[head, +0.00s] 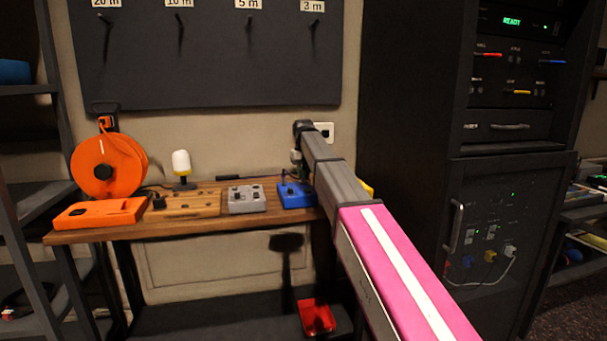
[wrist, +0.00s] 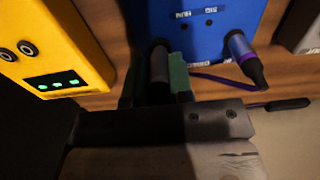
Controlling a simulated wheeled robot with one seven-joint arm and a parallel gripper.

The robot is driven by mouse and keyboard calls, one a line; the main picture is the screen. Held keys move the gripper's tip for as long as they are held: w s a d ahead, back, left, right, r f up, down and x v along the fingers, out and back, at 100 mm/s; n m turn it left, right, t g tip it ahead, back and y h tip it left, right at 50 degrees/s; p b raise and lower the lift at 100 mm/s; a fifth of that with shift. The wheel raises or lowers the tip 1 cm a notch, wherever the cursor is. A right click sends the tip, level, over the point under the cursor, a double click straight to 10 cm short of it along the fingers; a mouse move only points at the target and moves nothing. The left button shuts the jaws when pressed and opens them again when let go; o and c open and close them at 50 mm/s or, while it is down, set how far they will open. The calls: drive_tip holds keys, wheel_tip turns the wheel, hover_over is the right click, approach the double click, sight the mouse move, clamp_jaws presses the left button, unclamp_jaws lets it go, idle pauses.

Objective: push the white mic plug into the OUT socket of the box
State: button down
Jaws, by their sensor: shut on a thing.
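The blue box (head: 296,195) sits on the wooden desk, and it fills the top middle of the wrist view (wrist: 205,22). My gripper (wrist: 160,78) is shut on a dark, cylindrical plug (wrist: 159,66) between its green finger pads. The plug lies against or very close to the box's edge; I cannot tell if its tip is in a socket. No white marking shows on it. A purple-ringed plug (wrist: 243,57) stands in the box's other side. The OUT label is not legible. In the head view my arm hides most of the gripper.
A yellow box (wrist: 48,50) with green lights is close beside the gripper. A grey box (head: 246,199), a wooden panel (head: 183,204) and an orange box (head: 100,212) line the desk. An orange cable reel (head: 104,168) stands behind. A black rack (head: 450,120) is at the right.

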drive_tip(key=shift+f, duration=0.45)
drive_tip(key=c, duration=0.9)
unclamp_jaws()
wheel_tip(320, 180, up, 11)
drive_tip(key=shift+f, duration=0.1)
